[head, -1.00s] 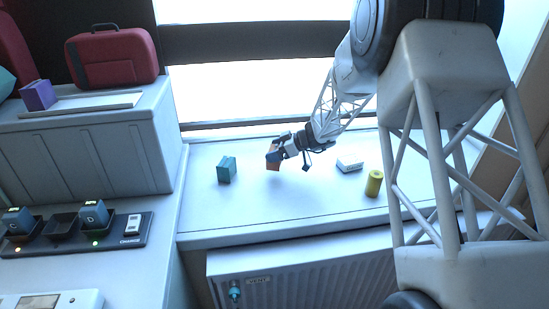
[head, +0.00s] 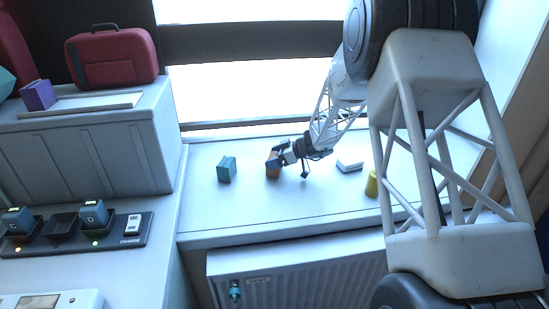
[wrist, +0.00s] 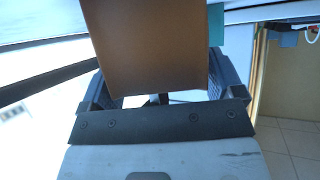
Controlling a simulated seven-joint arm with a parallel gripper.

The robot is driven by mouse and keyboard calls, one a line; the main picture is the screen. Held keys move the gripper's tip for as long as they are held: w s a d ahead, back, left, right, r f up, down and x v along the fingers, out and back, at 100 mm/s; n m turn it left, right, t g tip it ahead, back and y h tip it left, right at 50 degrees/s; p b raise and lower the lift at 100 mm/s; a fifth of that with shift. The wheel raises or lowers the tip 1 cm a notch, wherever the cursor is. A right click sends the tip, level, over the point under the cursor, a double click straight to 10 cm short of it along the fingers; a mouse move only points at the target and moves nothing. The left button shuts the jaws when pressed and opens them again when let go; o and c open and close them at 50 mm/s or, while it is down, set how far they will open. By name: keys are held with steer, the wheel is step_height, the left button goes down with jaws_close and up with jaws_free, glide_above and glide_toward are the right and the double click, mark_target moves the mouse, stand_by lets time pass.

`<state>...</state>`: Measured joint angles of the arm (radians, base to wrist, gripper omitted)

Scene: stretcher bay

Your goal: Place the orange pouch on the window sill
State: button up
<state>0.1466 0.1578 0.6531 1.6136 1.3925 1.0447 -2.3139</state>
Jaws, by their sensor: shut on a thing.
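The orange pouch (head: 272,170) is at the window sill (head: 240,205), right of a teal box. My gripper (head: 279,158) is shut on it from the upper right. In the wrist view the pouch (wrist: 150,50) fills the upper middle between the two fingers. The pouch is at or just above the sill surface; I cannot tell whether it touches.
On the sill stand the teal box (head: 226,169), a white box (head: 349,165) and a yellow cylinder (head: 371,184), partly hidden by my arm. A radiator (head: 300,272) is below. The sill's front middle is clear.

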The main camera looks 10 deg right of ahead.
steer(key=o, duration=0.8)
steer(key=shift+f, duration=0.1)
steer(key=shift+d+r, duration=0.15)
steer(key=shift+r, duration=0.1)
steer(key=v, duration=1.1)
steer(key=shift+s+d+r, duration=0.15)
steer(key=shift+d, duration=0.2)
